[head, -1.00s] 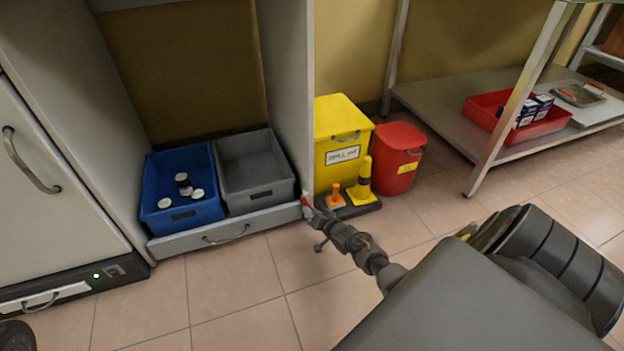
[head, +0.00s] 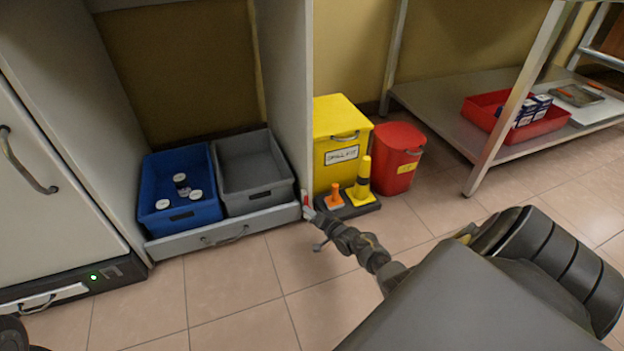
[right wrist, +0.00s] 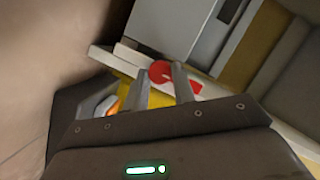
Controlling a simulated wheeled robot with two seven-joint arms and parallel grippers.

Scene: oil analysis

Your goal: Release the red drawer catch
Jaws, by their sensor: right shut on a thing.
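The red drawer catch (head: 305,198) is at the right end of the low grey drawer (head: 188,242), by the foot of the cabinet's side panel. In the right wrist view its round red hub (right wrist: 160,71) shows between the fingers, with a red and white part to the right. My right gripper (head: 308,213) reaches in from the lower right and is shut on the catch; its fingers (right wrist: 160,88) also show in the right wrist view. The fingers and wrist hide part of the catch in the head view. My left gripper is not in view.
A blue bin (head: 155,188) with several jars and a grey bin (head: 262,203) stand above the drawer front. Right of the panel are a yellow spill bin (head: 330,180), small cones (head: 361,185) and a red bin (head: 395,160). The tiled floor (head: 235,280) in front is clear.

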